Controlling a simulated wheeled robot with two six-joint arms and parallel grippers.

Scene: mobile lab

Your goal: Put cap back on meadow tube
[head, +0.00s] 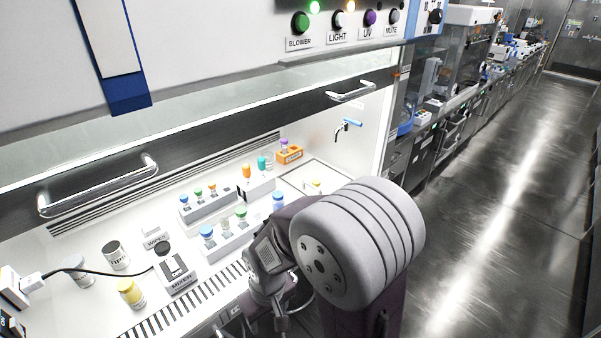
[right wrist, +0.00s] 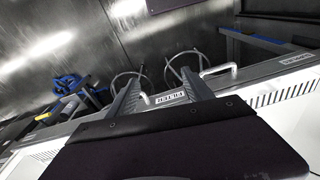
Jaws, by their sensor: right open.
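Several capped tubes stand in racks in the cabinet in the head view. A green-capped tube (head: 241,214) is in the front rack (head: 222,247), and a smaller green-capped tube (head: 198,194) is in the rack behind. No label is readable, so I cannot tell which one is the meadow tube. No loose green cap is clearly visible. My right arm covers the front right of the work surface. My right gripper (right wrist: 160,93) is open and empty in the right wrist view, above the cabinet's front edge and apart from the tubes. My left gripper is not visible.
A mixer (head: 175,272), a yellow-lidded jar (head: 131,293) and a tips cup (head: 116,254) stand at the left. An orange rack (head: 289,155) stands at the back. The raised sash handle (head: 98,187) hangs above. A pale tray (head: 318,172) lies at the right, partly hidden.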

